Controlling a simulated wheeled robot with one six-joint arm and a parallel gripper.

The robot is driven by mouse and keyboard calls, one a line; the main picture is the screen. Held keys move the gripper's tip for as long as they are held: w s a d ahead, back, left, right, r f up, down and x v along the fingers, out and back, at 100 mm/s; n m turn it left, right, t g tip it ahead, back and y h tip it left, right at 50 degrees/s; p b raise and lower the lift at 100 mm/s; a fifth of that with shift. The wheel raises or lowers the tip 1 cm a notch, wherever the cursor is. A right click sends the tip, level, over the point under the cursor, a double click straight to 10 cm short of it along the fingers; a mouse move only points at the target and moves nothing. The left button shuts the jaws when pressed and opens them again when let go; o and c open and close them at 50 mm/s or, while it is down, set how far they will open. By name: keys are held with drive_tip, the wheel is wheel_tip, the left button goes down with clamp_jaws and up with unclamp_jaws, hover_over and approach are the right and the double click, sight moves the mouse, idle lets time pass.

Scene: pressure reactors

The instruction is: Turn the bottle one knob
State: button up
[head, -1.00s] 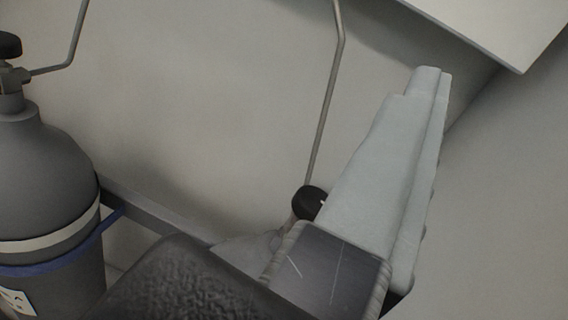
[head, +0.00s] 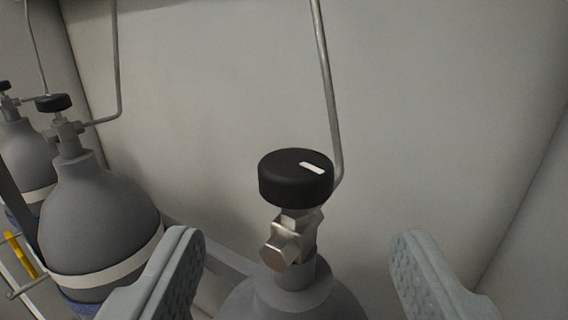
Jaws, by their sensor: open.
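A black round knob (head: 296,178) with a white mark on its top sits on a metal valve (head: 293,236) above a grey gas bottle (head: 295,297) in the middle of the head view. The frames do not show which bottle is number one. My gripper (head: 298,245) is open, with one grey padded finger at the lower left and one at the lower right. The knob is ahead of and between the fingers in the picture, and neither finger touches it. The lower part of the bottle is out of frame.
A second grey bottle (head: 95,225) with a black knob (head: 54,103) stands to the left, and another bottle (head: 24,155) is behind it at the far left. A thin metal pipe (head: 328,90) rises behind the middle knob. The wall to the right is bare.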

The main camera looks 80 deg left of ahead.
sight(296, 150)
drive_tip(key=a, duration=0.3)
drive_tip(key=w+a, duration=0.1)
drive_tip(key=a, duration=0.6)
drive_tip(key=shift+w+a, duration=0.3)
drive_tip(key=c, duration=1)
